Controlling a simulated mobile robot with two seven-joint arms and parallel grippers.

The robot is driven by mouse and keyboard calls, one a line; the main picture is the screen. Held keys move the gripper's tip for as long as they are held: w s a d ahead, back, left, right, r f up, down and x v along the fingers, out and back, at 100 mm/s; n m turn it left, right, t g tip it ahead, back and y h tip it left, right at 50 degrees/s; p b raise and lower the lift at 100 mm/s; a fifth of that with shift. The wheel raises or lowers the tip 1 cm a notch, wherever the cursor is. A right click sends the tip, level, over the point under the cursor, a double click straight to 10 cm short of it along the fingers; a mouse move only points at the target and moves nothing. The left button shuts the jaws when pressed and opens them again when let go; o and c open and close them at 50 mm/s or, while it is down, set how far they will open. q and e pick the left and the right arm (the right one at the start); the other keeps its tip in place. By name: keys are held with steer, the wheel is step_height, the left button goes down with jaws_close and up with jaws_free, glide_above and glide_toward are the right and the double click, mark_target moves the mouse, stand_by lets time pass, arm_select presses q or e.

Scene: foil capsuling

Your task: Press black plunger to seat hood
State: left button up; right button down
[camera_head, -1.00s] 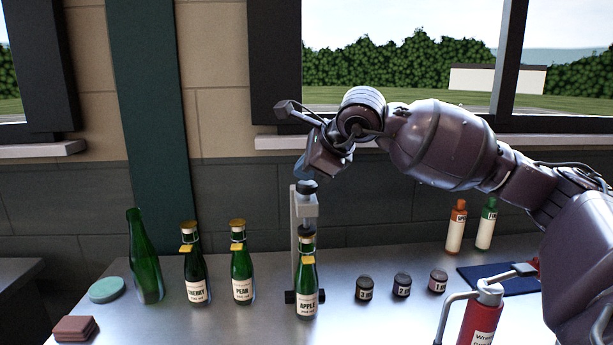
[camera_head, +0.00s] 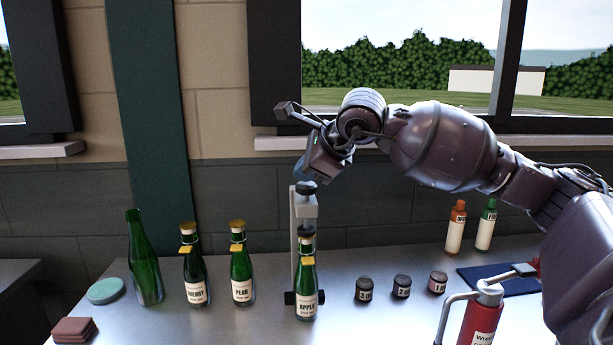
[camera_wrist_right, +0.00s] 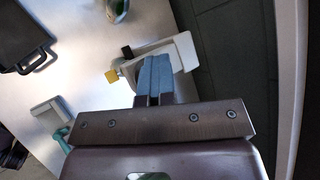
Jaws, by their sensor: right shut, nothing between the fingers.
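The black plunger (camera_head: 306,188) tops a grey upright press stand (camera_head: 309,206). My right gripper (camera_head: 302,172) is just above the plunger, pointing down. I cannot tell whether it touches the plunger. In the right wrist view its blue-grey fingers (camera_wrist_right: 155,74) are shut with nothing between them, over the pale press stand (camera_wrist_right: 183,50). The fingers hide the plunger there. My left gripper is out of view.
CHERRY (camera_head: 194,275) and PEAR (camera_head: 241,275) bottles and a plain green bottle (camera_head: 146,262) stand left of the press. Several small dark jars (camera_head: 401,286) stand to its right. A red bottle (camera_head: 481,318) is at the front right. A window wall is behind.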

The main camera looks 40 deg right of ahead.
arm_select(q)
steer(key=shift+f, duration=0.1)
arm_select(e)
steer(key=shift+a+f, duration=0.1)
steer(key=shift+f, duration=0.6)
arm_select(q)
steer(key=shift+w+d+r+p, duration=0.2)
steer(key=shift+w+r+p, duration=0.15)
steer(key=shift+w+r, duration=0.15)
arm_select(e)
steer(key=shift+w+r, duration=0.15)
steer(key=shift+r, duration=1.5)
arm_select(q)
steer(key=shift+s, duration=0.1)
arm_select(e)
steer(key=shift+r, duration=0.1)
steer(key=shift+r+p, duration=0.35)
steer(key=shift+r, duration=1)
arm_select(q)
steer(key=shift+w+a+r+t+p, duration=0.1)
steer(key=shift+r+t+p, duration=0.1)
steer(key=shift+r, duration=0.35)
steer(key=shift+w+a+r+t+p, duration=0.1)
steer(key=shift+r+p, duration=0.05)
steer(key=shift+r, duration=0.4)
arm_select(e)
step_height(320, 180, up, 2)
steer(key=shift+r, duration=0.2)
